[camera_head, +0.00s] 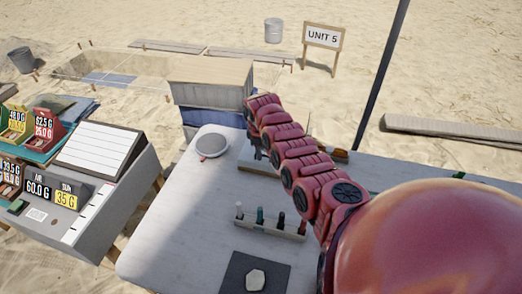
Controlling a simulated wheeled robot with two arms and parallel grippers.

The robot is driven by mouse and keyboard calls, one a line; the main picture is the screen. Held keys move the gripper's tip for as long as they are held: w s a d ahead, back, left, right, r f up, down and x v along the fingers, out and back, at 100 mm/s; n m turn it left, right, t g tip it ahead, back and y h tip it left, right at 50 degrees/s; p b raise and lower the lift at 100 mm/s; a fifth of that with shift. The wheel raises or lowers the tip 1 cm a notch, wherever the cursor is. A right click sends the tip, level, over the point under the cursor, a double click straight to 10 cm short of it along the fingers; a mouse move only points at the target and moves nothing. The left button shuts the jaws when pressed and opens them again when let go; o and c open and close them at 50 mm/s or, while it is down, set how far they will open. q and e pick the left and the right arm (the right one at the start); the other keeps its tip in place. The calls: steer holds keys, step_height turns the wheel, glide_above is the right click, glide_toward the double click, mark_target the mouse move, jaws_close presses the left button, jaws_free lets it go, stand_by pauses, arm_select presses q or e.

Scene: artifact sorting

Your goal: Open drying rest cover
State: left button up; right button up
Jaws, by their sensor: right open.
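A grey-sided box with a pale wooden slatted top (212,69) stands behind the work table; its top looks flat and shut. I cannot tell for sure that this is the drying rest cover. My red right arm reaches in from the lower right, across the table. Its right gripper (256,127) is at the far end, near the box's right front corner. The gripper is open, but its fingers are small and partly hidden by the arm, and contact with the box cannot be told. My left gripper is out of view.
The white table (180,232) holds a round grey dish (212,145), a rack of several small tools (270,222) and a dark mat (238,282) with a pale stone (256,279). A grey stand with a white slatted panel (101,152) and weight signs is at left.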

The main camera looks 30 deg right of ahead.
steer(key=shift+f, duration=0.3)
steer(key=shift+c, duration=0.3)
jaws_close()
stand_by(1.0)
